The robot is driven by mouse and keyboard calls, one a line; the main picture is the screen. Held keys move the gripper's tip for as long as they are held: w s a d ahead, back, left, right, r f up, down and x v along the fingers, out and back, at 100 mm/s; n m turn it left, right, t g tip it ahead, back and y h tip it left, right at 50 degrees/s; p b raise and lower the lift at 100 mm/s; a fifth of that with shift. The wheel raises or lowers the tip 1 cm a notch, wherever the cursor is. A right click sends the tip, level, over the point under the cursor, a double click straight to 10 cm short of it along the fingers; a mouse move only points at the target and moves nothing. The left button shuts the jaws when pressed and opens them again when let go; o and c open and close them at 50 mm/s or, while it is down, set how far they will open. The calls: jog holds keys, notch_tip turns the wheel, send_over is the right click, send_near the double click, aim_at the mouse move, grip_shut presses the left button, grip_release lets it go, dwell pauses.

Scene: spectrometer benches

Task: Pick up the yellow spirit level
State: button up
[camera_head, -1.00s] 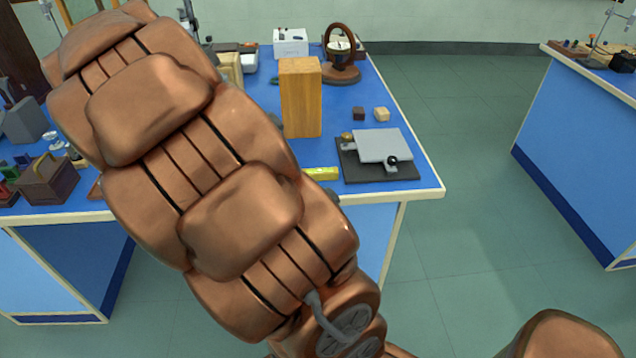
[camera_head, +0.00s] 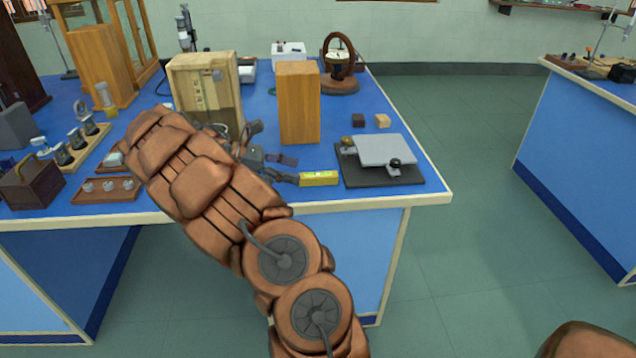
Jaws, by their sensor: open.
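The yellow spirit level (camera_head: 320,178) lies flat near the front edge of the blue bench. It sits left of a dark base with a grey plate and in front of a tall wooden block. My gripper (camera_head: 290,170) is open and low over the bench, just left of the level. One finger points behind the level's left end and the other is close to that end; I cannot tell whether it touches. Nothing shows between the fingers. My arm hides part of the bench to the left.
The tall wooden block (camera_head: 299,103) stands close behind the level. The grey plate on its dark base (camera_head: 384,155) is close on the right. Two small cubes lie behind it. A pale wooden box (camera_head: 205,85) stands behind my arm. The bench's front edge (camera_head: 420,200) is near.

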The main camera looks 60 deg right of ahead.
aim_at(316, 175)
jog(key=shift+x, duration=3.85)
jog(key=shift+r, duration=0.2)
jog(key=shift+c, duration=0.2)
grip_shut()
